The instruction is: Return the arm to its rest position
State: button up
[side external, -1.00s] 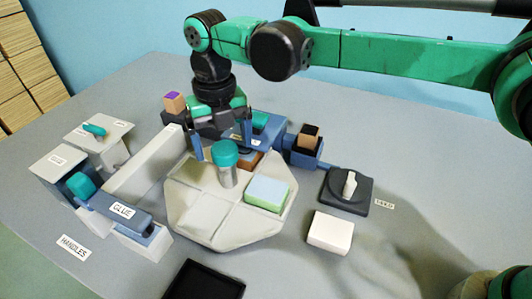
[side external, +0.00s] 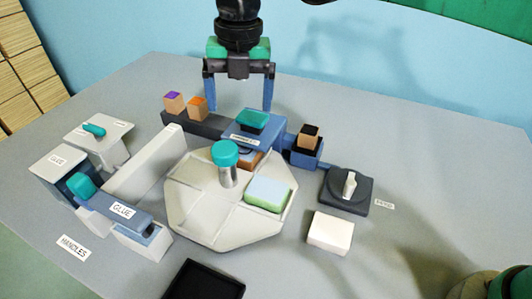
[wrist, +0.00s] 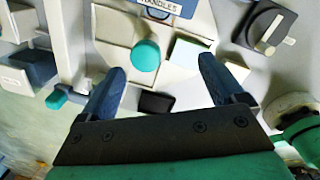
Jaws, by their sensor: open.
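My gripper (side external: 239,100) is open and empty, with its two blue fingers spread wide, pointing down. In the side external view it is raised above and behind the blue block station (side external: 262,130) with the teal top. In the wrist view my gripper (wrist: 165,85) shows nothing between its fingers at close range; the scene lies well below. A metal cylinder with a teal cap (side external: 225,165) stands upright on the pale octagonal plate (side external: 195,215), apart from the fingers. The teal cap also shows in the wrist view (wrist: 146,55).
A green block with a pale top (side external: 267,195) sits on the plate. A white block (side external: 330,232), a dark dial (side external: 347,187) and a black tray (side external: 205,282) lie around it. The glue unit (side external: 122,213) and a tall pale wall (side external: 145,160) stand left. Free table lies at the back right.

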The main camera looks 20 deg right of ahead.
jog(key=s+d+r+m+t, duration=0.1)
jog(key=s+d+m+t, duration=0.1)
jog(key=d+m, duration=0.6)
jog(key=s+d+r+m+t, duration=0.1)
jog(key=s+d+m, duration=0.2)
jog(key=d+m, duration=0.55)
jog(key=s+d+f+m+t, duration=0.3)
jog(key=s+d+f+m, duration=0.2)
jog(key=m, duration=1)
jog(key=shift+s+d+f+m+t, duration=0.35)
jog(key=shift+s+d, duration=0.3)
jog(key=shift+s, duration=0.5)
